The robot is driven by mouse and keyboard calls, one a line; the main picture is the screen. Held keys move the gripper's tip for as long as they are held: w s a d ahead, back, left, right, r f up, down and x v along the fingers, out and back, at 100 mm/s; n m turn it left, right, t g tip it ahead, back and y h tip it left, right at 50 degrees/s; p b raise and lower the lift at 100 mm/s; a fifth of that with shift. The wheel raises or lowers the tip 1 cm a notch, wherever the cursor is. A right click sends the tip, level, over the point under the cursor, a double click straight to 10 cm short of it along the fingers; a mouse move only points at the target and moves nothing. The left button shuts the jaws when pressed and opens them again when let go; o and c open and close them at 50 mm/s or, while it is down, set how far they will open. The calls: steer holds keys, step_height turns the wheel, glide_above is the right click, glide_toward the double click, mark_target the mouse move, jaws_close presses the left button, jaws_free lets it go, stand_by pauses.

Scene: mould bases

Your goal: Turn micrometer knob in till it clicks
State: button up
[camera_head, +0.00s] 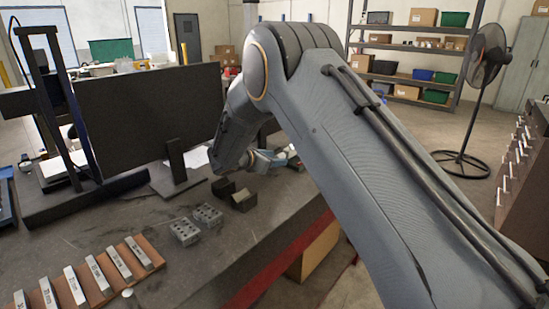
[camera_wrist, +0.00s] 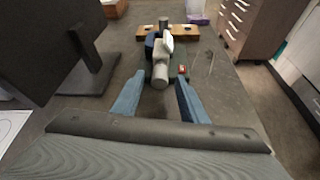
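In the wrist view the micrometer (camera_wrist: 160,46) stands ahead of my gripper, with a dark blue part and pale grey parts. Its pale cylindrical knob (camera_wrist: 160,76) points toward me and lies roughly in line with the gap between the fingers. My gripper (camera_wrist: 160,86) is open, with one blue finger on each side of that gap and nothing held. I cannot tell whether the fingertips reach alongside the knob's end. In the head view my gripper (camera_head: 262,161) is low over the bench's far part, largely behind my arm; the micrometer there is too small to make out clearly.
A monitor (camera_head: 150,112) stands on the bench (camera_head: 130,220) left of my gripper. Grey perforated blocks (camera_head: 185,231) and a dark V-shaped block (camera_head: 243,200) lie nearer. A wooden gauge rack (camera_head: 90,280) is at front left. A wooden block (camera_wrist: 184,31) lies behind the micrometer.

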jaws_close()
steer(key=shift+f+b, duration=0.15)
steer(key=shift+b, duration=0.6)
steer(key=m+b, duration=0.1)
steer(key=b, duration=0.2)
steer(key=m+t+y+b, duration=0.1)
steer(key=b, duration=0.2)
steer(key=shift+d+f+m, duration=0.2)
steer(key=shift+m, duration=0.1)
steer(key=m+t+b, duration=0.1)
steer(key=b, duration=0.2)
steer(key=shift+s+y+b, duration=0.1)
steer(key=shift+y+b, duration=0.25)
steer(key=shift+y, duration=0.05)
steer(key=shift+r+m+b, duration=0.1)
steer(key=shift+m+b, duration=0.2)
steer(key=shift+b, duration=0.5)
